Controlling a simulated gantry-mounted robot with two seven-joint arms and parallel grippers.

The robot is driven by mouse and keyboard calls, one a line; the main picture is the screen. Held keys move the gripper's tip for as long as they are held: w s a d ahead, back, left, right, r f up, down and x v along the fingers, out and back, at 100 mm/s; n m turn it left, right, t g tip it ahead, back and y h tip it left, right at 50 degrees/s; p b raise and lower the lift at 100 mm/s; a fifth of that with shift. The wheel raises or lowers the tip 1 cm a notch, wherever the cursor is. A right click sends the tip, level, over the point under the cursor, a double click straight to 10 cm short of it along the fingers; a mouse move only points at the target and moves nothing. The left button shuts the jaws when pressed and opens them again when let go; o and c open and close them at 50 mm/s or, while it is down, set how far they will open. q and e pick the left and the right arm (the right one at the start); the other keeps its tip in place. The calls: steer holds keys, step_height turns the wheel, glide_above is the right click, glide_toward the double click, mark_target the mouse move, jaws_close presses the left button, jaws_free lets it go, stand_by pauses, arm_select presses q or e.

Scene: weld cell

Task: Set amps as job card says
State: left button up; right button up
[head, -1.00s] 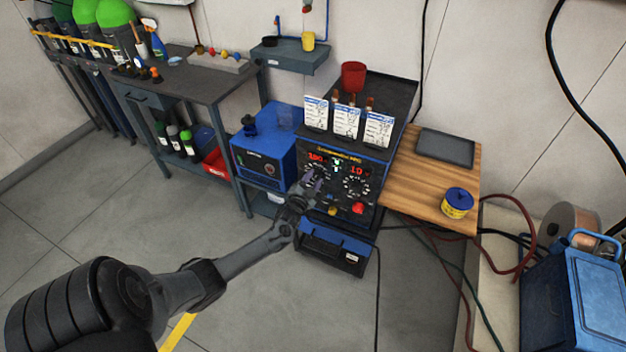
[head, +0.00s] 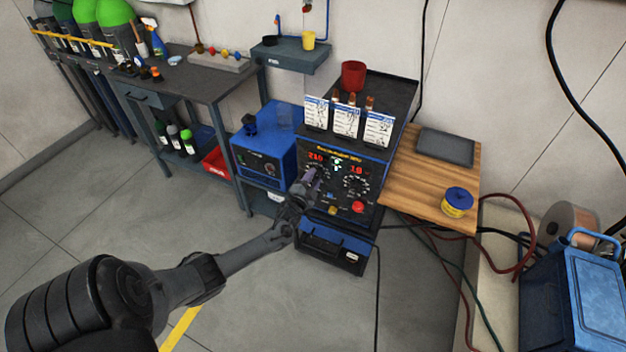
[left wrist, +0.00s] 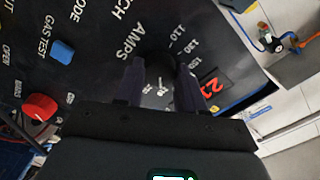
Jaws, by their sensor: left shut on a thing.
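The blue-and-black welder (head: 345,208) has a front panel with red digits on its left display (head: 316,156), which seem to read 210. Three white job cards (head: 346,121) stand along its top front edge; their writing is too small to read. My left gripper (head: 308,182) is at the left dial of the panel. In the left wrist view, my left gripper (left wrist: 158,88) is shut on the dark amps knob (left wrist: 158,68), beside the AMPS lettering. The fingers hide the knob's sides. My right gripper is out of view.
A red cup (head: 353,76) stands on the welder. A wooden side table (head: 410,190) at the right holds a grey pad and a yellow-blue tin (head: 457,203). A blue unit (head: 262,160) is close at the left. Floor in front is clear.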

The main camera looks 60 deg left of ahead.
arm_select(q)
steer(key=o, duration=1)
steer(key=shift+o, duration=0.2)
steer(key=shift+s+d+r+p, duration=0.1)
steer(key=shift+s+d+p, duration=0.2)
steer(key=shift+s, duration=0.15)
steer(key=p+v, duration=0.2)
steer(key=v, duration=0.7)
steer(key=shift+s+d+p, duration=0.2)
steer(key=shift+s+p, duration=0.1)
steer(key=shift+s, duration=0.05)
